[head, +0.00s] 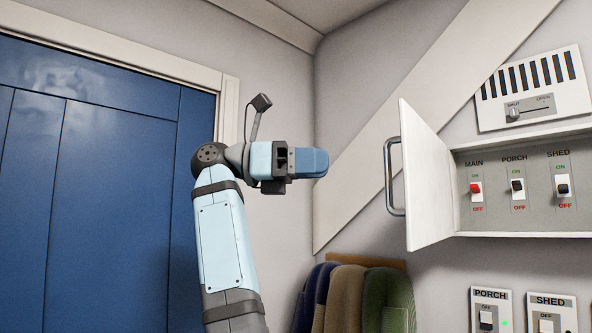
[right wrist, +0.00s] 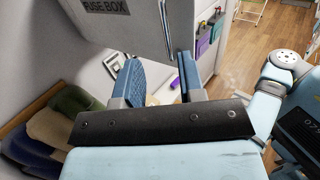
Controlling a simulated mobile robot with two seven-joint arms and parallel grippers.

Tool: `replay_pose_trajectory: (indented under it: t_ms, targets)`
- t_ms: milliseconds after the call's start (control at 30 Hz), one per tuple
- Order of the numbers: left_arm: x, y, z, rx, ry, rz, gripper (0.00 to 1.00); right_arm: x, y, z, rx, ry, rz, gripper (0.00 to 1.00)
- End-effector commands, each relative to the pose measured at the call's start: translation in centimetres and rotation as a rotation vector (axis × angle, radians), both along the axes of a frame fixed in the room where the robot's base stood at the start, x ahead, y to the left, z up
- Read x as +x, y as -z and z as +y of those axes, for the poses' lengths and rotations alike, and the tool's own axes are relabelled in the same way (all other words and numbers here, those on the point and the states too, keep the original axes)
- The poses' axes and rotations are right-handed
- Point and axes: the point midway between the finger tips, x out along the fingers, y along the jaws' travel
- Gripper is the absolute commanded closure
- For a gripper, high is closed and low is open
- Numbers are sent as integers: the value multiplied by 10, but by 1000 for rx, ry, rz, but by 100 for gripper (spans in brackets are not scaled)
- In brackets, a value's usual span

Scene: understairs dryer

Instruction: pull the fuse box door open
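The fuse box door (head: 428,188) is a white panel standing swung out from the left side of the fuse box (head: 524,232). Its metal bar handle (head: 391,178) faces left. In the right wrist view the door (right wrist: 119,38) carries the label FUSE BOX, and the handle (right wrist: 165,27) is seen beyond the fingers. My right gripper (head: 308,163) is left of the handle with a visible space between them. In the right wrist view its two blue fingers (right wrist: 160,80) are apart with nothing held between them. My left gripper is not in view.
Inside the box are MAIN, PORCH and SHED switches (head: 517,187). A vent with a slider (head: 533,92) is above, and more switch plates (head: 490,308) are below. Coats (head: 358,300) hang under the door. A blue door (head: 95,170) stands at left.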

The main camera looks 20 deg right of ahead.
Motion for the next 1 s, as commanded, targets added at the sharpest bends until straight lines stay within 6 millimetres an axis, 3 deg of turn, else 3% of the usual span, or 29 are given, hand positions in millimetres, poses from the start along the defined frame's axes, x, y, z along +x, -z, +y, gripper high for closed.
replay_pose_trajectory:
  t_ms: [100, 300, 833, 1000]
  targets:
    - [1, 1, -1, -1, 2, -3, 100, 8, 0, 17, -3, 0, -1, 63]
    - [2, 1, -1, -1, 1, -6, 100, 15, 0, 29, 0, 1, 0, 63]
    - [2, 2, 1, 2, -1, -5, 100, 16, 1, 29, -1, 1, 3, 63]
    - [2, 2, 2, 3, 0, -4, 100, 33, 25, 18, -69, 14, 91, 63]
